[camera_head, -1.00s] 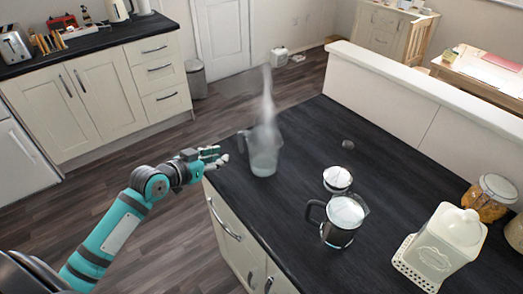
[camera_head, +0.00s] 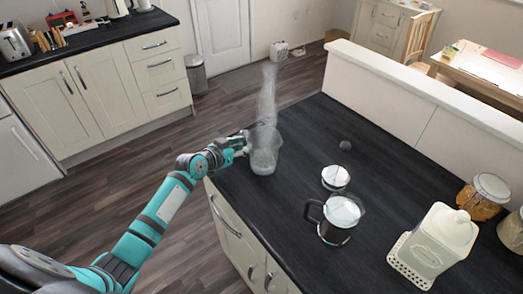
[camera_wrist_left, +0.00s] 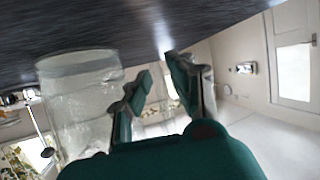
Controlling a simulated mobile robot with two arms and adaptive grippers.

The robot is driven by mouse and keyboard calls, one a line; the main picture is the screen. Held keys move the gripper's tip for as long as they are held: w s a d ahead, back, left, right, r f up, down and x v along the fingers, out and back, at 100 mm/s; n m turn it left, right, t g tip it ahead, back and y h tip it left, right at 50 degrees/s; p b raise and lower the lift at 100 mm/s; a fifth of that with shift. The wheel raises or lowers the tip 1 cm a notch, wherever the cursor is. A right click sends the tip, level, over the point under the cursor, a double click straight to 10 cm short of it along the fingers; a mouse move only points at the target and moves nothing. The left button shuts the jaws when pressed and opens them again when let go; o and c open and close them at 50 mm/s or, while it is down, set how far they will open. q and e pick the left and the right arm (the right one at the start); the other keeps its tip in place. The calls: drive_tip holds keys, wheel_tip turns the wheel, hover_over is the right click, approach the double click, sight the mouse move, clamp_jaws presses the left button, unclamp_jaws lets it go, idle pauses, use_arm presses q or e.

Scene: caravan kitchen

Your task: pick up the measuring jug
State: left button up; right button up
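The measuring jug (camera_head: 264,158) is a clear, see-through vessel standing upright on the dark countertop, near its far left edge. My left gripper (camera_head: 243,143) is at the jug's left side, where its handle showed earlier. In the left wrist view, the jug (camera_wrist_left: 78,105) is a pale see-through shape left of the fingers. The gripper (camera_wrist_left: 158,70) is open there, with a gap between its fingers. The handle is hard to make out, so I cannot tell whether it lies between the fingers or touches them. My right gripper is not in view.
A tall see-through shape (camera_head: 268,95) rises behind the jug. The countertop (camera_head: 300,130) just right of the jug is clear.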

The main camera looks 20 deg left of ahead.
use_arm(q)
drive_tip(key=shift+c, duration=0.4)
clamp_jaws()
drive_tip(key=shift+r, duration=0.2)
